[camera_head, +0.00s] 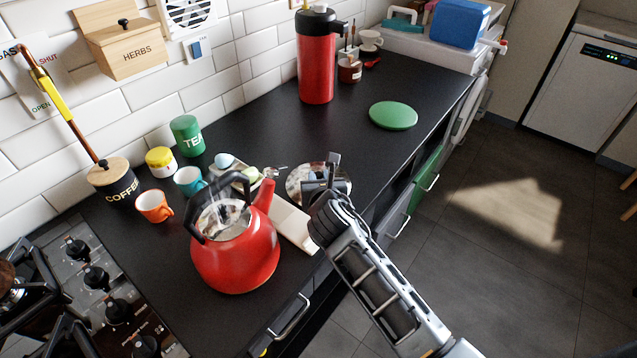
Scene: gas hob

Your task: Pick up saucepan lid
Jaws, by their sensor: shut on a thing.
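The saucepan lid (302,179) is a round, shiny metal disc near the front edge of the black counter, right of the red kettle. My gripper (331,170) is over the right part of the lid and is shut on it. The gripper and wrist hide the lid's handle and its right side. I cannot tell whether the lid touches the counter or is slightly above it.
A red kettle (236,255) stands close on the left, its spout toward the lid. A white board (290,225) lies between them. Cups (154,206), a coffee jar (114,184) and a tea tin (187,136) stand behind. The counter around the green disc (393,115) is clear.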

